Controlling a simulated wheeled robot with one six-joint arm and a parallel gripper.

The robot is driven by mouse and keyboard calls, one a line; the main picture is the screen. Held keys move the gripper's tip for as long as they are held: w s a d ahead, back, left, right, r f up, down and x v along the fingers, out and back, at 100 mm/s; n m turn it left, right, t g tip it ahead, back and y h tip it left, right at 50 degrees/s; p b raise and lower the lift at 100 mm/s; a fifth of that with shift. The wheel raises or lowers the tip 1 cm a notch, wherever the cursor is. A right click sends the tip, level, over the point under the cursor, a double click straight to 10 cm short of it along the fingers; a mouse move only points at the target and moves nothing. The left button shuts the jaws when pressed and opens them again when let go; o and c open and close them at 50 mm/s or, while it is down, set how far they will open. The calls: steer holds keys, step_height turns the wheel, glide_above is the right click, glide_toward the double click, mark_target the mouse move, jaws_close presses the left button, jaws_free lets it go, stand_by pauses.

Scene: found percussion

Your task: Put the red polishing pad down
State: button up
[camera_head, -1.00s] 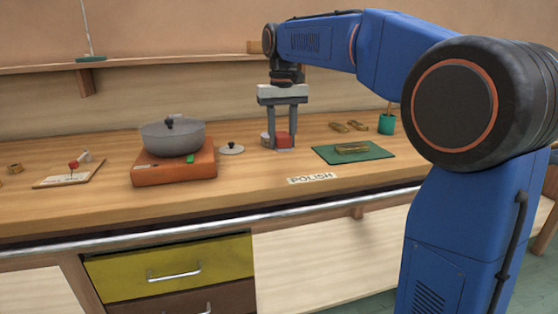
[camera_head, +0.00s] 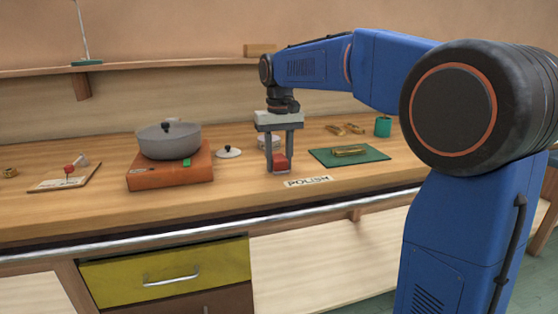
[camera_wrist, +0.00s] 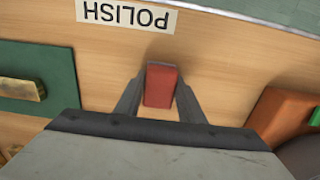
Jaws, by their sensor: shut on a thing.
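The red polishing pad (camera_head: 280,162) is a small red block between the fingers of my gripper (camera_head: 279,168). In the wrist view the pad (camera_wrist: 161,85) sits between both fingertips of my gripper (camera_wrist: 159,92), which is shut on it. The gripper points down at the wooden bench, low over it; I cannot tell whether the pad touches the wood. The POLISH label (camera_head: 308,181) lies on the bench just in front and to the right of the pad. In the wrist view the label (camera_wrist: 126,15) is beyond the fingertips.
A green mat (camera_head: 330,160) with a brass piece (camera_head: 350,151) lies to the right. An orange box (camera_head: 170,177) bearing a grey pot (camera_head: 169,143) stands to the left, with a small lid (camera_head: 228,152) beside it. Bare wood lies around the label.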

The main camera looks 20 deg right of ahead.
mark_target(279, 157)
steer(key=o, duration=1.1)
steer(key=shift+f, duration=0.15)
steer(key=shift+d+r, duration=0.1)
steer(key=shift+r, duration=0.15)
step_height(279, 157, up, 12)
steer(key=s+d+f+t, duration=0.1)
steer(key=s+d+f, duration=0.1)
steer(key=s+f, duration=0.5)
steer(key=s+d+f+t, duration=0.1)
steer(key=s+d+f, duration=0.1)
steer(key=s, duration=0.8)
steer(key=s+d+f+t, duration=0.2)
steer(key=s+f, duration=1.4)
steer(key=f, duration=0.2)
steer(key=shift+d+f+t, duration=0.25)
steer(key=shift+d+t, duration=0.15)
